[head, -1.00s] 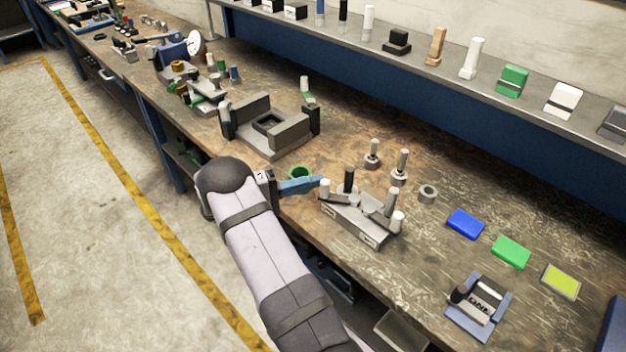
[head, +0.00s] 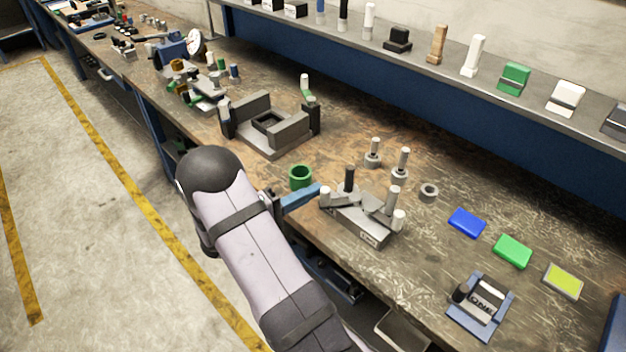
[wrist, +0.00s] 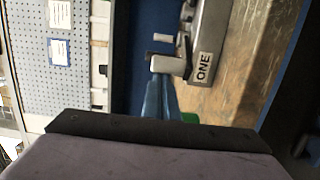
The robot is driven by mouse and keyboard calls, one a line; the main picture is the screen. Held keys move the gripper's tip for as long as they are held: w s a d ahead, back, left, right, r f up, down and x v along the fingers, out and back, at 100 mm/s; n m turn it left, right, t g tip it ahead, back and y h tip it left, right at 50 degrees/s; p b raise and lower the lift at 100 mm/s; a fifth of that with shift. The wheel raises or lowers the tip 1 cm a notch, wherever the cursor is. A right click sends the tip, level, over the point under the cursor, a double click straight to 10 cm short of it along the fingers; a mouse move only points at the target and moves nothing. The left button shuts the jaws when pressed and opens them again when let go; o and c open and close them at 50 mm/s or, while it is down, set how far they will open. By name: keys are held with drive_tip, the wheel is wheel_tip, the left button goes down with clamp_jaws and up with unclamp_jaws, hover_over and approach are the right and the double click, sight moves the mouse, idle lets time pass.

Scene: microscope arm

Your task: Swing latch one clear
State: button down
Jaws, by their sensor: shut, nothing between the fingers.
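A grey latch block (head: 352,222) sits near the bench's front edge in the head view. Its left latch arm ends in a pale upright knob (head: 325,191). A black post (head: 349,179) stands behind that arm. In the wrist view the block (wrist: 212,35) carries a label reading ONE (wrist: 203,68), beside a pale latch end (wrist: 168,64). My gripper (head: 318,189) has blue fingers, shut and empty, with their tips at the knob's left side. In the wrist view the fingers (wrist: 160,84) end right by the latch end; I cannot tell whether they touch.
A green ring-shaped cup (head: 300,177) stands behind my fingers. A second latch arm with pale posts (head: 392,199) is on the block's right. Pegs (head: 400,163) stand behind it. A grey fixture (head: 268,135) is farther left. Coloured plates (head: 466,223) lie to the right.

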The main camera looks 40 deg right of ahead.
drive_tip(key=shift+s+f, duration=0.1)
drive_tip(key=shift+w+d+b, duration=0.25)
drive_tip(key=shift+w+b, duration=0.15)
drive_tip(key=w, duration=0.1)
drive_tip(key=w+b, duration=0.2)
drive_tip(key=shift+w+d+f, duration=0.15)
drive_tip(key=shift+d, duration=0.1)
drive_tip(key=a+b, duration=0.2)
drive_tip(key=a, duration=0.7)
drive_tip(key=shift+w+a+r, duration=0.2)
drive_tip(key=shift+w+r, duration=0.05)
